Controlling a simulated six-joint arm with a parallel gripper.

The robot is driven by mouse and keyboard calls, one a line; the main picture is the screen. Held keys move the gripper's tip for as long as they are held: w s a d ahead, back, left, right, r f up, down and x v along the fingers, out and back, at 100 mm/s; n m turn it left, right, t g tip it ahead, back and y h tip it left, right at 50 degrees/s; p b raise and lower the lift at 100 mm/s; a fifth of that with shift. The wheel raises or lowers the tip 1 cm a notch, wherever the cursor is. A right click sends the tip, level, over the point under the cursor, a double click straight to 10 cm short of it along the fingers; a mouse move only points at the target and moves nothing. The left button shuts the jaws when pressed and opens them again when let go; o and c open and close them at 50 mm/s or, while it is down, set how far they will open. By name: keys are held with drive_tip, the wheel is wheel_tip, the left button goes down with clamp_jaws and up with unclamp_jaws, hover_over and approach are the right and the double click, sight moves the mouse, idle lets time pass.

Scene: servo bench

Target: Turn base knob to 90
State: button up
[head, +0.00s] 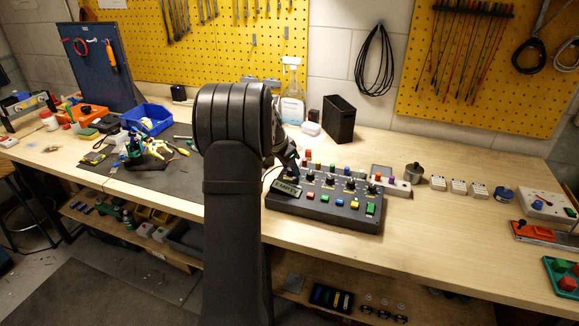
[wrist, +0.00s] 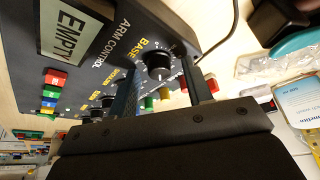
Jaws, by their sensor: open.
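The arm control box (head: 325,198) is dark and sits on the bench right of my arm in the head view. In the wrist view its panel (wrist: 112,62) reads "ARM CONTROL" and "BASE", and a display (wrist: 68,33) reads "EMPTY". The base knob (wrist: 159,66) is black and round with a pale mark on its near side. My gripper (wrist: 160,75) has its two fingers apart, one on each side of the base knob. I cannot tell whether either finger touches it. In the head view my arm mostly hides the gripper.
More black knobs and several coloured buttons (wrist: 50,97) sit on the same panel. A black bin (head: 339,119) and a spray bottle (head: 291,95) stand behind the box. A metal weight (head: 413,172) and white blocks lie to its right. The bench front is clear there.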

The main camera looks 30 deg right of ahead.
drive_tip(key=shift+c, duration=0.3)
drive_tip(key=c, duration=0.9)
drive_tip(key=shift+c, duration=0.2)
drive_tip(key=shift+n, duration=0.4)
drive_tip(key=n, duration=0.1)
drive_tip(key=n+t, duration=0.1)
drive_tip(key=n, duration=0.1)
drive_tip(key=shift+s+t+y, duration=0.15)
drive_tip(key=shift+t+y, duration=0.15)
drive_tip(key=shift+d+n+t+y, duration=0.1)
drive_tip(key=shift+n+t+y, duration=0.25)
drive_tip(key=shift+n, duration=0.9)
drive_tip(key=shift+n+t+y, duration=0.35)
drive_tip(key=shift+n, duration=0.9)
